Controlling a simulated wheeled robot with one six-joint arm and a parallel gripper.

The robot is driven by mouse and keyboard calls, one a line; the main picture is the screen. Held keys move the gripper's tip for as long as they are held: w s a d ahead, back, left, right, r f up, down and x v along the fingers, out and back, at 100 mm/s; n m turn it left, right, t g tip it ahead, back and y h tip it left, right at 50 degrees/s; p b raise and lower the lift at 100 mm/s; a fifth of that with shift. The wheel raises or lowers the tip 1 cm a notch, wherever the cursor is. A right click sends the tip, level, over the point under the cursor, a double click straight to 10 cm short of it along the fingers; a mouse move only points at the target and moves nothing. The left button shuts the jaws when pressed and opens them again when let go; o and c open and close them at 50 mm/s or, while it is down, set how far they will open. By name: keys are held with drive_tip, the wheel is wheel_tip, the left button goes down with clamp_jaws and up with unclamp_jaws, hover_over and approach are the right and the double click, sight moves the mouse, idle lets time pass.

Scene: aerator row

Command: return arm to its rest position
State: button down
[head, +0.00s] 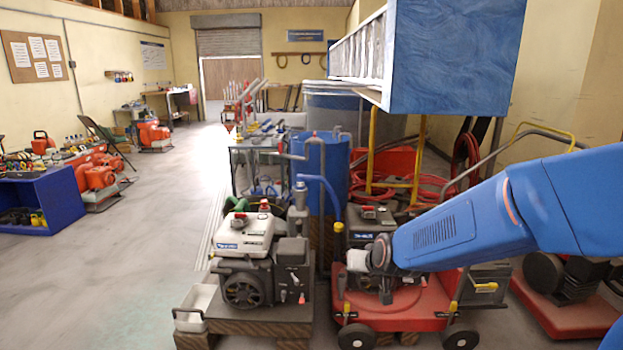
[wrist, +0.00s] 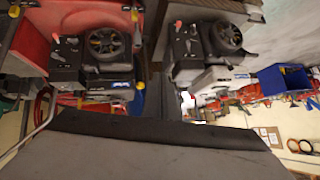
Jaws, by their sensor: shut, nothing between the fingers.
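My blue arm reaches in from the right edge of the head view. At its end, my dark gripper (head: 386,290) points down in front of the red wheeled machine (head: 415,300). The gripper is small there and blends with the dark engine parts behind it. It is shut and holds nothing. In the wrist view the scene is upside down, and dark grey parts of my gripper (wrist: 165,115) cover the lower middle. I cannot tell whether the gripper touches the machine.
A white-topped engine (head: 245,235) sits on a wooden pallet left of the red machine. A blue barrel (head: 320,165) stands behind. A large blue box (head: 450,60) hangs over the upper right. Another red machine (head: 570,300) is below my arm. The floor (head: 130,270) at left is clear.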

drive_tip(key=s+d+r+g+h, duration=0.1)
drive_tip(key=s+d, duration=0.4)
drive_tip(key=s, duration=0.6)
drive_tip(key=s+d+r+g, duration=0.1)
drive_tip(key=s+d+r, duration=0.2)
drive_tip(key=s, duration=0.9)
drive_tip(key=s+d+r+g+h, duration=0.1)
drive_tip(key=s+d+r+g, duration=0.1)
drive_tip(key=s+d, duration=0.6)
drive_tip(key=s, duration=0.3)
drive_tip(key=shift+s+h, duration=0.3)
drive_tip(key=c, duration=2.4)
unclamp_jaws()
drive_tip(key=shift+d+r, duration=0.1)
drive_tip(key=shift+c, duration=0.2)
